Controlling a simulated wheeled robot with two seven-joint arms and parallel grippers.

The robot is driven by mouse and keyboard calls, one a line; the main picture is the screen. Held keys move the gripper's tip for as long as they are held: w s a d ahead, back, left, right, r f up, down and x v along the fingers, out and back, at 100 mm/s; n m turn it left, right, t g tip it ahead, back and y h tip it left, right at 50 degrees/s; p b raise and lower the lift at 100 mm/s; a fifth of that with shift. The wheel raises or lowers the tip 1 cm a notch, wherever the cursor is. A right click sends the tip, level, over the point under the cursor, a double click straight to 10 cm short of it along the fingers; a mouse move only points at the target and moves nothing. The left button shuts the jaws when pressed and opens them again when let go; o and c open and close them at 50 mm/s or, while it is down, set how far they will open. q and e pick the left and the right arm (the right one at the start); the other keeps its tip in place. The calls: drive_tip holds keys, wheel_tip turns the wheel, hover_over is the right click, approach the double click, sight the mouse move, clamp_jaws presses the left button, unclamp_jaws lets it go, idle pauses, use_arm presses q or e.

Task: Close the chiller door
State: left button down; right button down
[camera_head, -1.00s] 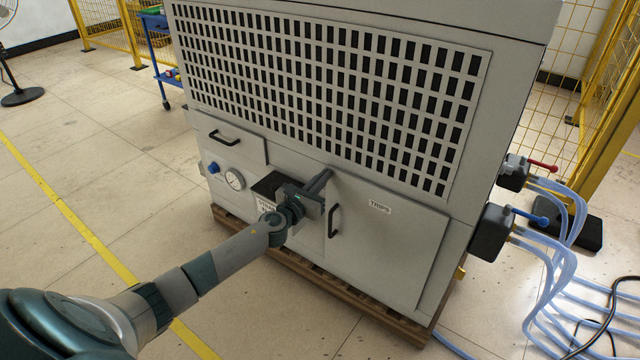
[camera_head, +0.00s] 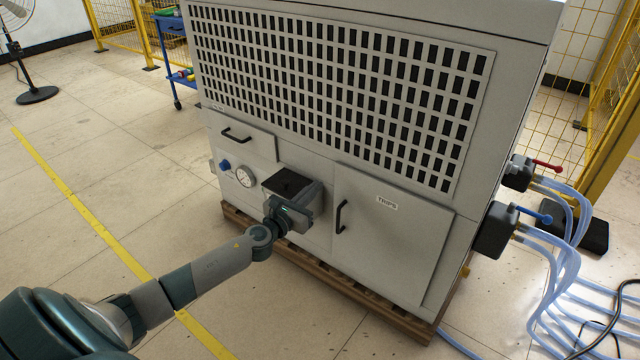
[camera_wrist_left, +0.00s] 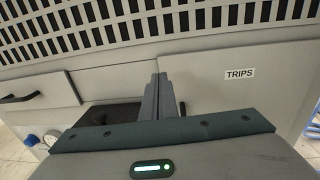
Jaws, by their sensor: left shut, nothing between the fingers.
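The chiller is a large grey cabinet (camera_head: 500,120) with a slotted grille. Its low door (camera_head: 390,250), labelled TRIPS, has a black upright handle (camera_head: 342,217) near its left edge. The door lies flat or nearly flat against the front; I cannot tell whether a small gap is left. The door also shows at the right in the left wrist view (camera_wrist_left: 245,95). My left gripper (camera_head: 316,188) is shut and empty, in front of the dark recessed panel, just left of the door's left edge. Its closed fingers (camera_wrist_left: 164,97) point at the cabinet front. My right gripper is out of view.
A drawer front with a handle (camera_head: 236,137), a gauge (camera_head: 244,177) and a blue knob (camera_head: 225,165) are left of my gripper. The chiller stands on a wooden pallet (camera_head: 330,285). Valves (camera_head: 495,230) and hoses are at the right. The floor in front is clear.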

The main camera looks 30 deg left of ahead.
use_arm(q)
drive_tip(key=shift+s+a, duration=0.2)
drive_tip(key=shift+s, duration=2.3)
